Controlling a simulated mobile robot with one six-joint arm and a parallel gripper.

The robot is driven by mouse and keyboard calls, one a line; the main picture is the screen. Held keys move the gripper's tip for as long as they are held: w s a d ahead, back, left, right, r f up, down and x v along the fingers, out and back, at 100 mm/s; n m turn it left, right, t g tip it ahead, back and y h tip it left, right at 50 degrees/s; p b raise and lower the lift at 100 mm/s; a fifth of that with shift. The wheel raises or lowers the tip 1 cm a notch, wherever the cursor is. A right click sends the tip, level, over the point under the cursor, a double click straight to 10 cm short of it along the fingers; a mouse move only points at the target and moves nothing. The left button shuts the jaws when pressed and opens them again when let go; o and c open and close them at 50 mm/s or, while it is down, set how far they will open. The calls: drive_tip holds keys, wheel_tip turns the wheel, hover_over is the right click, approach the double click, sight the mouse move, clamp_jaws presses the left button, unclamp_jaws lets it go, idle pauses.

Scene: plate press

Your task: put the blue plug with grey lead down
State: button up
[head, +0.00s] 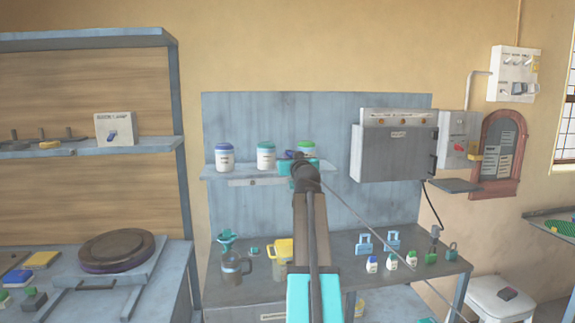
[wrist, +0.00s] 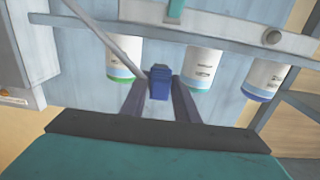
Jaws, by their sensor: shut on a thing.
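My gripper (wrist: 160,100) is shut on the blue plug (wrist: 160,84), which sits between the two dark fingers in the wrist view. The grey lead (wrist: 102,34) runs from the plug to the upper left there. In the head view my gripper (head: 297,160) is raised in front of the wall shelf, near the green-lidded and purple-lidded jars, and my arm hides most of the plug. The grey lead (head: 375,230) stretches from the gripper down to the lower right. The plug is held in the air, apart from the bench.
Jars (head: 224,157) stand on the narrow shelf (head: 225,172). A grey cabinet (head: 395,153) hangs at right. A white stool (head: 500,295) stands further right.

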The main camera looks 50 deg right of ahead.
drive_tip(key=x, duration=0.3)
drive_tip(key=a+x, duration=0.1)
drive_tip(key=x, duration=0.1)
drive_tip(key=shift+w+f+p, duration=0.2)
drive_tip(key=shift+w+p, duration=0.15)
drive_tip(key=shift+p, duration=0.05)
drive_tip(key=shift+f, duration=0.1)
drive_tip(key=shift+f+p, duration=0.3)
drive_tip(key=shift+f, duration=1.4)
drive_tip(key=shift+f, duration=0.1)
drive_tip(key=o, duration=0.6)
drive_tip(key=shift+o, duration=0.9)
drive_tip(key=shift+s, duration=0.1)
